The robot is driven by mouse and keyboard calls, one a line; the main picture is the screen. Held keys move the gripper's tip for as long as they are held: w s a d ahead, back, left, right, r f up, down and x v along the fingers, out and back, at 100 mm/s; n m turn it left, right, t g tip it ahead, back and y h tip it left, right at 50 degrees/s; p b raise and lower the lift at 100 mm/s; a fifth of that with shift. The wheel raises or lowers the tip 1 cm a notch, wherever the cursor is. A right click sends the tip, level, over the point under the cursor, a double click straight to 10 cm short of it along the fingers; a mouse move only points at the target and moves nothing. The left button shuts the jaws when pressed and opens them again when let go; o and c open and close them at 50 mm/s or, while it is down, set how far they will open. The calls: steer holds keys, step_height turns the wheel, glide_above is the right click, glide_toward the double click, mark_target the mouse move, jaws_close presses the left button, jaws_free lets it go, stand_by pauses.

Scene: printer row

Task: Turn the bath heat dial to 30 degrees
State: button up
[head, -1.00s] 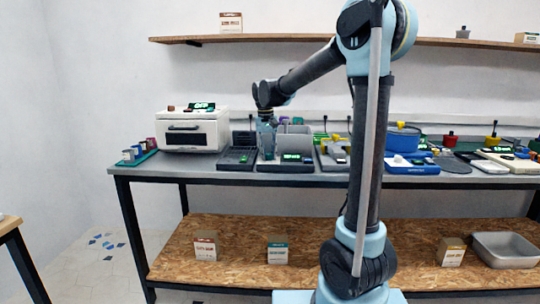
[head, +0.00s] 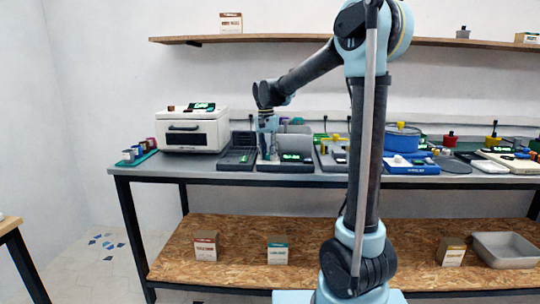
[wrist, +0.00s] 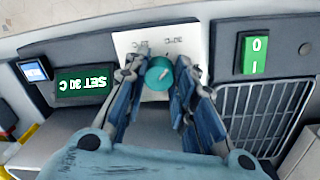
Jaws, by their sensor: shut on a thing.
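The teal dial (wrist: 159,74) shows in the wrist view on a white plate (wrist: 135,42) with small printed marks. A pale pointer line runs across its top. My gripper (wrist: 158,82) has one finger on each side of the dial and is shut on it. A green display (wrist: 83,85) left of the dial appears upside down and seems to read SET 30 C. In the head view, my gripper (head: 267,146) is low over the dark bath unit (head: 285,166) on the bench; the dial cannot be made out there.
In the wrist view, a green rocker switch (wrist: 255,54) and a metal grille (wrist: 262,115) lie to the right. In the head view, a white oven (head: 192,131) stands at left and a blue unit (head: 410,165) at right on the bench.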

stand_by(0.3)
steer(key=o, duration=1.1)
steer(key=r, duration=1.2)
steer(key=shift+w+a, duration=0.25)
steer(key=shift+a, duration=0.1)
